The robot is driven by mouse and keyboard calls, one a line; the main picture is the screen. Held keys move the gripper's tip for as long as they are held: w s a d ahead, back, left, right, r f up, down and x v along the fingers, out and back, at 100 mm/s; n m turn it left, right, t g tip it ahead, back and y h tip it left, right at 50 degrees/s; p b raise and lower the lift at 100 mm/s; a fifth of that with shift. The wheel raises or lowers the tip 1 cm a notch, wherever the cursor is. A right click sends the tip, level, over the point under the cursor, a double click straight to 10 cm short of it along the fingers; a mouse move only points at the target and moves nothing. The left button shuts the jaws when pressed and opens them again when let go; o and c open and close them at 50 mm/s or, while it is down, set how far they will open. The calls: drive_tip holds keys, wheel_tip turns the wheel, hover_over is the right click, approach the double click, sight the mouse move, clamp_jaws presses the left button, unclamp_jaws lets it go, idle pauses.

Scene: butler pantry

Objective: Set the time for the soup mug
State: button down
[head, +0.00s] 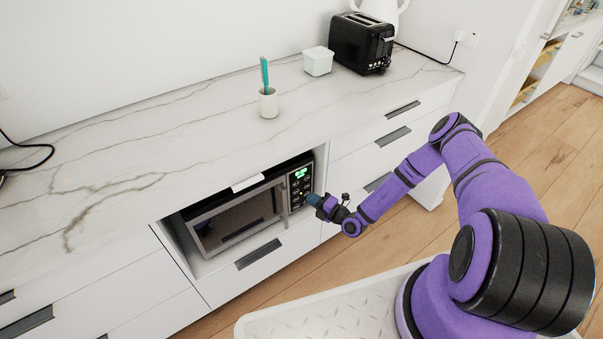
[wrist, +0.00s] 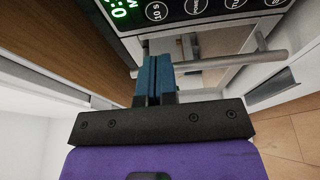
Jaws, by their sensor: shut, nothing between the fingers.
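The microwave (head: 240,215) sits in an open niche under the counter, and its door looks shut. Its control panel (head: 299,186) is on the right side, with a lit green display at the top. In the wrist view the panel (wrist: 215,8) shows round marked buttons and part of a green display (wrist: 121,8), cut off by the frame edge. My gripper (head: 312,199) is in front of the panel's lower right part. Its blue fingers (wrist: 154,60) are together and empty, just below the buttons; I cannot tell whether they touch. No soup mug is visible.
The door handle (wrist: 225,62) is a metal bar beside the fingers. On the counter (head: 215,100) stand a white cup (head: 268,104) with a teal item, a white box (head: 318,62) and a black toaster (head: 362,42). Wood floor (head: 500,165) lies open at right.

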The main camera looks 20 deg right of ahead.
drive_tip(key=s+d, duration=0.2)
drive_tip(key=s, duration=0.5)
drive_tip(key=shift+s+d, duration=0.25)
drive_tip(key=shift+s, duration=0.1)
